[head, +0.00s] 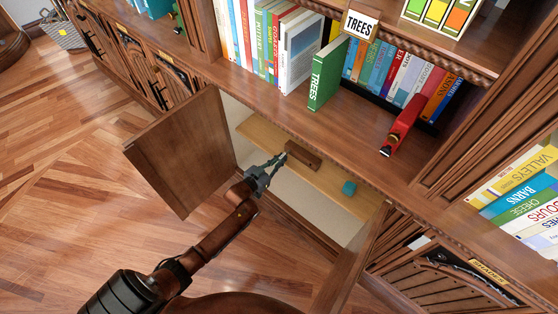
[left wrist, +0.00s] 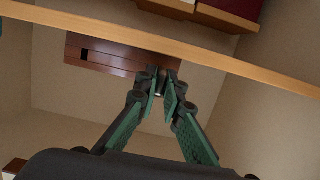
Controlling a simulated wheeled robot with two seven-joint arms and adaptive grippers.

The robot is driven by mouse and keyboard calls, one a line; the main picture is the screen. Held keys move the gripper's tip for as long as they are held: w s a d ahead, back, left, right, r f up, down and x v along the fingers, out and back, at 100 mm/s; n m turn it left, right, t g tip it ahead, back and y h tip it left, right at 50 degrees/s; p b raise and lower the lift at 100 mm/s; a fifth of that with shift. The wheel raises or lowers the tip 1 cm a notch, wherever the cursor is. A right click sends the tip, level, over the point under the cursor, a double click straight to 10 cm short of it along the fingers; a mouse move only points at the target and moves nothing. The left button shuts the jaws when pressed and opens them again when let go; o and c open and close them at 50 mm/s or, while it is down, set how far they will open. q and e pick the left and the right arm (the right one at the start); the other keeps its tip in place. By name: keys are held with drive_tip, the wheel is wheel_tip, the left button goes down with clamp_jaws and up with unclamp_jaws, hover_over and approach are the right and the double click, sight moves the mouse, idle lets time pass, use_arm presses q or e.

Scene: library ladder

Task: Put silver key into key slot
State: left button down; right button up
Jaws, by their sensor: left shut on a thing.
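My left gripper (head: 281,159) reaches into the open cabinet, its fingertips close to a brown wooden block (head: 304,155). In the left wrist view the fingers (left wrist: 163,84) are closed to a narrow gap. A small pale silvery bit, likely the silver key (left wrist: 158,95), shows between them; most of it is hidden by the fingers. The brown block (left wrist: 112,56) lies beyond the fingertips, with a dark rectangular opening, likely the key slot (left wrist: 84,55), near its left end. The fingertips overlap the block's right part in this view; I cannot tell whether they touch. My right gripper is not in view.
The cabinet's left door (head: 172,150) and right door (head: 352,260) stand open around my arm. A light wooden shelf (head: 259,132) crosses the cabinet; a small teal object (head: 349,187) is at its right. Above are a green book (head: 327,75) and a red object (head: 402,125).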

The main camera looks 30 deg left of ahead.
use_arm(q)
drive_tip(key=shift+x, duration=0.95)
drive_tip(key=c, duration=2)
unclamp_jaws()
drive_tip(key=shift+w+r, duration=0.1)
drive_tip(key=shift+r, duration=0.1)
drive_tip(key=shift+s, duration=0.4)
drive_tip(key=v, duration=1.1)
drive_tip(key=shift+s, duration=0.15)
